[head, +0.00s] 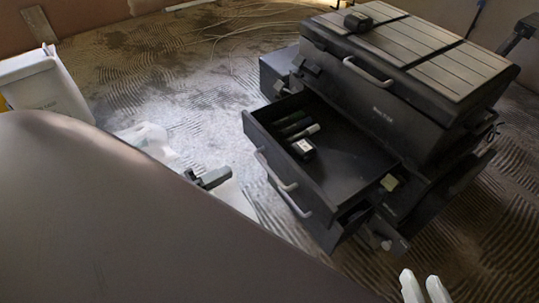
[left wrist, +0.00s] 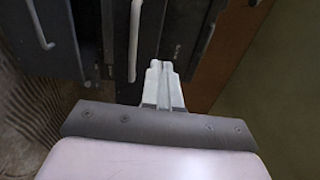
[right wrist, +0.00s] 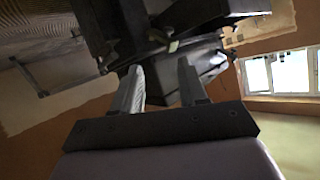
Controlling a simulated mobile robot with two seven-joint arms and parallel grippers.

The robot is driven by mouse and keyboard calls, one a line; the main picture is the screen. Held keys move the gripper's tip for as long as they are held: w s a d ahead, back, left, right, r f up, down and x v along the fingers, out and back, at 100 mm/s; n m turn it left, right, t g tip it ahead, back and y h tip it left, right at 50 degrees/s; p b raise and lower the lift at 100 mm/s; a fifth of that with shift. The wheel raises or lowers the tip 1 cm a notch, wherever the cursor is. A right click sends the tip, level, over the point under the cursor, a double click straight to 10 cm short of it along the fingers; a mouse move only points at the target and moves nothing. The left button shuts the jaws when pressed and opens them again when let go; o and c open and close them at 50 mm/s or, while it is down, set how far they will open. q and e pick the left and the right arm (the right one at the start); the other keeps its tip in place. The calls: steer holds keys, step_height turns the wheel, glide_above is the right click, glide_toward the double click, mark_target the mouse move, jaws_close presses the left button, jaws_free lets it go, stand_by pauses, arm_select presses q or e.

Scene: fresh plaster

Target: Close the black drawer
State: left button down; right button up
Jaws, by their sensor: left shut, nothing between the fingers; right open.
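The black drawer (head: 345,160) is pulled out of a black tool chest (head: 370,95) in the head view. Contact cannot be told. My right gripper (head: 425,288) is open and empty at the lower right, below the chest; its fingers (right wrist: 160,75) are spread in the right wrist view.
A second handle (head: 295,200) sits lower on the chest front. A small black item (head: 358,22) lies on the ribbed lid. A white container (head: 45,90) stands at the far left. The combed floor (head: 180,55) behind is mostly clear apart from thin strands.

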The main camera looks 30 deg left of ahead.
mark_target(275, 148)
arm_select(q)
steer(key=b+x, duration=0.2)
steer(key=x, duration=1)
steer(key=shift+w+b, duration=0.15)
steer(key=shift+b, duration=0.25)
steer(key=shift+w+d, duration=0.1)
steer(key=shift+w, duration=0.1)
arm_select(e)
steer(key=shift+w+a+f+m+y, duration=0.15)
steer(key=shift+a+y, duration=0.3)
steer(key=shift+a, duration=0.15)
steer(key=shift+w+a+f+m+y, duration=0.15)
steer(key=shift+a+y, duration=0.3)
steer(key=shift+a, duration=0.1)
steer(key=shift+r, duration=0.1)
arm_select(q)
steer(key=shift+w, duration=0.15)
